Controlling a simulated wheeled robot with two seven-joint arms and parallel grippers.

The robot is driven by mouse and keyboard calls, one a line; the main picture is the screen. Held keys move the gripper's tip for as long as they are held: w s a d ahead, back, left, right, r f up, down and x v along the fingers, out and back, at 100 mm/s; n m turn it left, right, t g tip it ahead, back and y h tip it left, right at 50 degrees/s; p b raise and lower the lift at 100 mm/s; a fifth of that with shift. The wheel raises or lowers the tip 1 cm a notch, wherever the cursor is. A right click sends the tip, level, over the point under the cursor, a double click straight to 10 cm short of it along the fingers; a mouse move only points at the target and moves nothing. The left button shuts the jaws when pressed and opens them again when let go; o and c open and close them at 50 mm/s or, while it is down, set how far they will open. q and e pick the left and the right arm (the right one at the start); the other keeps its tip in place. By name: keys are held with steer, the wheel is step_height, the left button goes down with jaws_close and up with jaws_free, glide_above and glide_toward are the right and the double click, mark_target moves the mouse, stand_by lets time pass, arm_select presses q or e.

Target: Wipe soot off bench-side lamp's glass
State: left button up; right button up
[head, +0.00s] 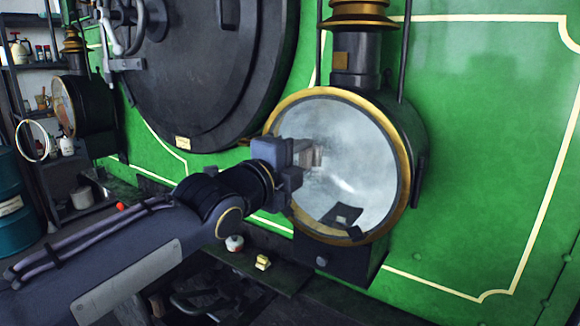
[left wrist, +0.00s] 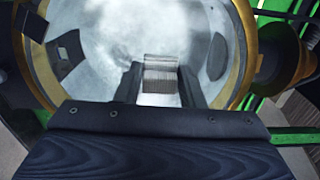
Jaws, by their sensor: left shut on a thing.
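The large near lamp (head: 397,138) has a brass rim and a round glass (head: 345,150), cloudy grey-white with hazy patches. A dark angular shape shows low on the glass; I cannot tell whether it is a reflection. My left gripper (head: 306,158) is at the glass's left half, shut on a small pale ribbed pad (left wrist: 161,80). The pad is at or very near the glass (left wrist: 130,35); contact is unclear. My right gripper is not in view.
A ledge below holds a small white pot (head: 234,243) and a yellow block (head: 263,262). Shelves and a blue drum (head: 14,205) are far left. A lamp chimney (head: 356,55) rises above the near lamp.

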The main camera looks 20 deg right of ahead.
mark_target(333, 158)
arm_select(q)
steer(key=shift+s+d+f+b, duration=0.2)
steer(key=shift+s+d+b, duration=0.75)
steer(key=shift+s+b, duration=0.35)
steer(key=shift+s+d+b, duration=0.4)
steer(key=shift+b, duration=0.2)
steer(key=shift+s+d+r, duration=0.1)
steer(key=shift+r, duration=0.1)
